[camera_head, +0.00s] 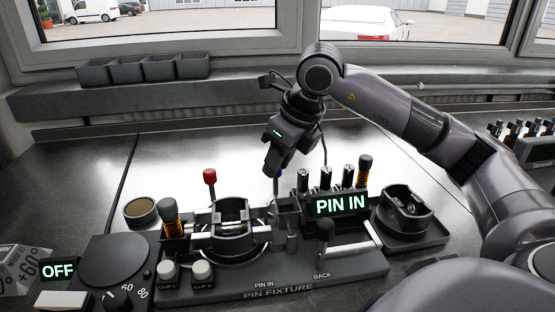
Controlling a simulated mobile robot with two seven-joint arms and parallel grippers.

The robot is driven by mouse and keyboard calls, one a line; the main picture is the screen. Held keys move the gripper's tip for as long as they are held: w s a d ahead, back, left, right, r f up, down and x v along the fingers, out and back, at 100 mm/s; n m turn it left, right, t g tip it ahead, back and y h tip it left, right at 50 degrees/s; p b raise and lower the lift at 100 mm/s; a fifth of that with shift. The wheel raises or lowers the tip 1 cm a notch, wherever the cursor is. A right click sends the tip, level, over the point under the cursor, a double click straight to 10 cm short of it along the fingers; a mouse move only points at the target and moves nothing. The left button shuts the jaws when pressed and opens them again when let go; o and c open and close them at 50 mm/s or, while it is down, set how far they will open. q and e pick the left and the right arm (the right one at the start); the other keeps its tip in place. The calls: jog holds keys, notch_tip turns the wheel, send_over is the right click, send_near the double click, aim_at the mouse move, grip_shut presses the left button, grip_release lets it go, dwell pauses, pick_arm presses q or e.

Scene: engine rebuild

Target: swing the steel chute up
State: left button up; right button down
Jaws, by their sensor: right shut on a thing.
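My right gripper (276,176) points down above the middle of the pin fixture (280,285). It is shut on a thin grey piece (277,192), which looks like part of the steel chute. The piece runs down from the fingertips towards the fixture, just left of the lit PIN IN display (340,205). The fingers hide its upper end, and its shape is too small to make out fully. My left gripper is not in view.
A round holder (232,240) stands left of the gripper, with a red-knobbed lever (210,177) behind it. Several black-and-green posts stand behind the display.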

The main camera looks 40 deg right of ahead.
jog(key=c, duration=0.9)
grip_release()
jog(key=shift+c, duration=0.2)
jog(key=v, duration=0.7)
jog(key=shift+s, duration=0.15)
